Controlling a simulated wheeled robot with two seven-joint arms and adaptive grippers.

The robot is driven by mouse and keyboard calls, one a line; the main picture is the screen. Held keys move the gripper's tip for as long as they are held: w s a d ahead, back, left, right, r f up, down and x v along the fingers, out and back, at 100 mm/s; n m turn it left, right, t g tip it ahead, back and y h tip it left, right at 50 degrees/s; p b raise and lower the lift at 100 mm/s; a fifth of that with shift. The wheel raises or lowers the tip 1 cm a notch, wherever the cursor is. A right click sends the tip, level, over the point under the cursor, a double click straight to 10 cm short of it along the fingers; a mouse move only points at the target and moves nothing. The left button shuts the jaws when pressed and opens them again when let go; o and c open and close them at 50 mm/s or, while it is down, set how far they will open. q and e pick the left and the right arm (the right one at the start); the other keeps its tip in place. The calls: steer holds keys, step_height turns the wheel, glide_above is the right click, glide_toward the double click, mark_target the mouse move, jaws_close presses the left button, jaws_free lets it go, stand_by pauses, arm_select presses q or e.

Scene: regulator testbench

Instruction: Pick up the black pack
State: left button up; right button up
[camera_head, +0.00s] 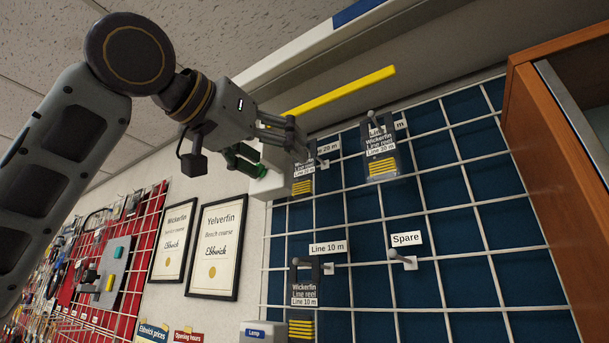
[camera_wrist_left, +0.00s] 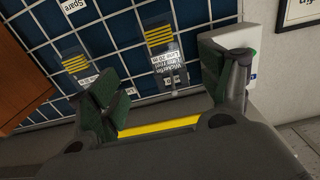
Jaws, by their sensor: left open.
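Dark, near-black line-reel packs with yellow stripes hang on pegs of a blue panel with a white wire grid. One pack (camera_head: 303,186) hangs close to my left gripper (camera_head: 282,152); another (camera_head: 381,165) hangs to its right, and a third (camera_head: 304,296) hangs lower at the "Line 10 m" tag. In the left wrist view, the near pack (camera_wrist_left: 160,38) appears upside down beyond the gap between the open fingers of my left gripper (camera_wrist_left: 172,80), with nothing held. Another pack (camera_wrist_left: 78,62) is partly hidden by the left-hand finger. My right gripper is not in view.
An empty peg (camera_head: 402,259) sits at the "Spare" tag (camera_head: 406,238). A yellow bar (camera_head: 345,91) runs above the panel, and an orange wooden cabinet (camera_head: 550,190) stands at right. Framed certificates (camera_head: 215,245) hang at left; a white "Lamp" box (camera_head: 263,333) is below.

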mark_target(301, 174)
arm_select(q)
steer(key=shift+p+x, duration=0.65)
steer(key=shift+x, duration=2)
steer(key=shift+a+p+x, duration=0.25)
steer(key=shift+p+x, duration=0.65)
steer(key=shift+x, duration=0.5)
steer(key=shift+p+x, duration=0.4)
steer(key=shift+x, duration=0.95)
steer(key=shift+a, duration=0.1)
steer(key=shift+c, duration=0.3)
steer(key=c, duration=1.1)
